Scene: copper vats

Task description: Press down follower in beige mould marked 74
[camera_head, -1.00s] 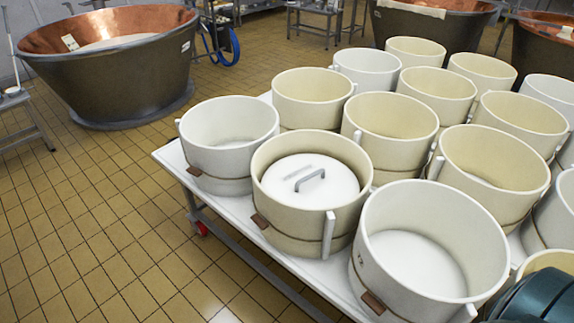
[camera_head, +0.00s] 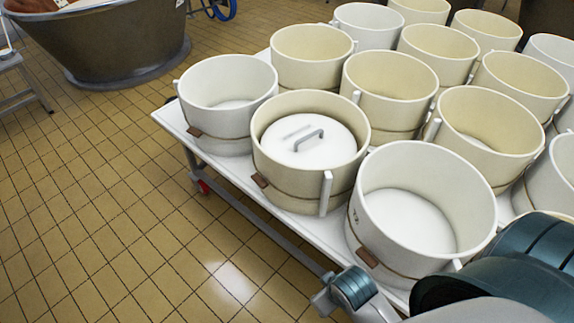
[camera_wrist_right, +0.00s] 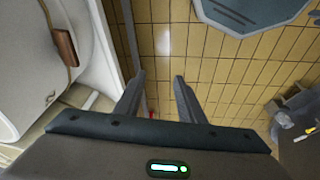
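The follower (camera_head: 310,139), a white disc with a grey bar handle, sits inside a beige mould (camera_head: 285,178) near the table's front-left edge. It lies below the mould's rim. I see no readable 74 on this mould. My right arm comes in at the lower right of the head view, apart from this mould. In the right wrist view my right gripper (camera_wrist_right: 158,78) is open and empty, with floor tiles behind its fingers. In that view a white mould wall with a brown tag (camera_wrist_right: 65,46) shows at the left. My left gripper is in neither view.
A white mould (camera_head: 228,90) stands left of the beige one. A larger white mould (camera_head: 365,240) with a dark, unclear marking stands at front right, close to my right arm. Several empty beige moulds crowd behind. The tiled floor (camera_head: 110,200) at left is clear.

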